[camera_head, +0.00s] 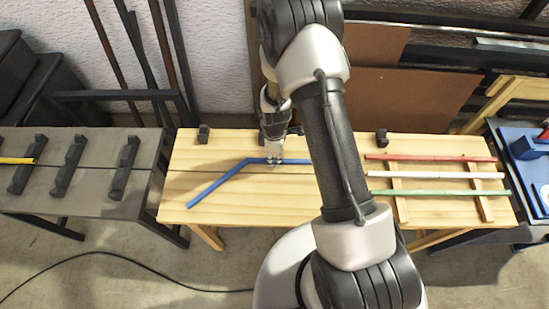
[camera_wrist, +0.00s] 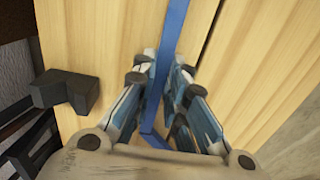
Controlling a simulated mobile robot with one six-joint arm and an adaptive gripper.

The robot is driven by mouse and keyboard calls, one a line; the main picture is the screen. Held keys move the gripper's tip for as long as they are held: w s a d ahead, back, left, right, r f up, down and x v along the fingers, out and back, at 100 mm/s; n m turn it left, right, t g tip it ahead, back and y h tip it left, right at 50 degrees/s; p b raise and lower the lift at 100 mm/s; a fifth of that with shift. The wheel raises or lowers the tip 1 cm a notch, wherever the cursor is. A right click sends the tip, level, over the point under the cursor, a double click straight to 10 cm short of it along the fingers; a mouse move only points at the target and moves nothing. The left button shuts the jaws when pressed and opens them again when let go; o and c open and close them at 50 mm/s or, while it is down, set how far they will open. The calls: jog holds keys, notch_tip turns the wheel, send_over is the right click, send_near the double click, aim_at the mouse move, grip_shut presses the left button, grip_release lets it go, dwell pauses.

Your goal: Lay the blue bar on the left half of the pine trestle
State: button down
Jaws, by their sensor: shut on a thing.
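The blue bar (camera_head: 230,175) is a long thin bar with one bend. In the head view it is at the left half of the pine trestle (camera_head: 225,210), one arm slanting down to the left. In the wrist view the bar (camera_wrist: 173,35) runs up between the fingers of my gripper (camera_wrist: 165,75), over the pale wood top. I cannot tell whether the bar touches the wood. My arm hides the middle of the trestle.
Red (camera_head: 430,157), white (camera_head: 440,175) and green (camera_head: 440,193) bars lie across wooden strips on the trestle's right half. Black blocks (camera_head: 204,133) (camera_head: 382,138) stand at its back edge. A grey bench (camera_head: 85,190) with black supports is at left, a blue case (camera_head: 530,160) at right.

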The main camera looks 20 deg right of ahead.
jog(key=shift+f, duration=0.15)
jog(key=c, duration=1.6)
grip_release()
